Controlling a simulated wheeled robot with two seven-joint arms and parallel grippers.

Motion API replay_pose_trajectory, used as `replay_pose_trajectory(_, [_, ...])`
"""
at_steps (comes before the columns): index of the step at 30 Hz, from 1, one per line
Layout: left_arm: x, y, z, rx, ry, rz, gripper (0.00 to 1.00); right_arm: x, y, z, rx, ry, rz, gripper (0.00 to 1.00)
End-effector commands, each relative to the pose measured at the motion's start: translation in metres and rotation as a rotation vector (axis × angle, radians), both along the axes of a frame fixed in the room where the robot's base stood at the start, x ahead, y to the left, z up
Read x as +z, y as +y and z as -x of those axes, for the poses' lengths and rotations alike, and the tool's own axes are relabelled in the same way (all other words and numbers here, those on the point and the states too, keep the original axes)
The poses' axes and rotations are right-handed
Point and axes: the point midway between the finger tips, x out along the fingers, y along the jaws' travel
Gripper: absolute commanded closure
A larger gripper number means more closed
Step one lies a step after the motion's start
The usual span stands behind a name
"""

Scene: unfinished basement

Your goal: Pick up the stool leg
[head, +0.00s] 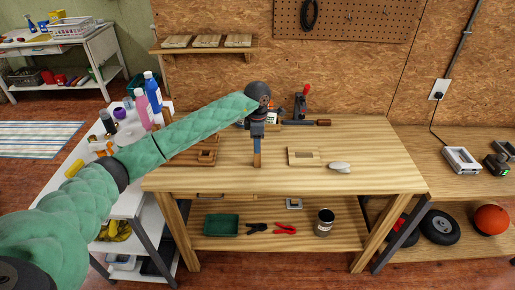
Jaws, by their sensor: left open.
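My left arm reaches in from the left over the wooden workbench (375,150). Its dark gripper (257,137) points down above the middle of the bench top and is open. A narrow piece, blue above and wood-brown below (257,159), shows directly under the fingers. I cannot tell whether it is the stool leg or whether it touches the fingers. A wooden piece (207,156) lies left of the gripper, partly hidden by my arm. No other thing is clearly a stool leg. My right gripper is not in view.
A wooden frame-like block (304,150) and a pale rounded tool (340,167) lie right of the gripper. A red-handled clamp (303,102) stands at the back. Bottles (153,92) crowd the white cart at left. The bench's right end is clear.

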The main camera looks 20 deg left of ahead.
Motion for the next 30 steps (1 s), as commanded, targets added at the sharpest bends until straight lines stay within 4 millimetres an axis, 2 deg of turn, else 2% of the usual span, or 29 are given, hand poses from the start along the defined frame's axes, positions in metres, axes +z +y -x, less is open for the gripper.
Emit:
replay_pose_trajectory(11, [-0.0052, 0.0001, -0.0001, 0.000, -0.001, -0.001, 0.49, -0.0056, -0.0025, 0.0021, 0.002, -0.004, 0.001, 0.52])
replay_pose_trajectory(18, [-0.0052, 0.0001, 0.0000, 0.000, -0.001, -0.001, 0.96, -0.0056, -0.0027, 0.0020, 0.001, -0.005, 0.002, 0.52])
replay_pose_trajectory(19, [-0.0052, 0.0001, 0.0000, 0.000, -0.001, 0.000, 0.98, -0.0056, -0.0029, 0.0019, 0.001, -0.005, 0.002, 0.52])
replay_pose_trajectory(30, [-0.0021, 0.0000, -0.0004, -0.001, -0.002, -0.001, 0.98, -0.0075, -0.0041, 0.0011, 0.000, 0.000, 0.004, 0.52])
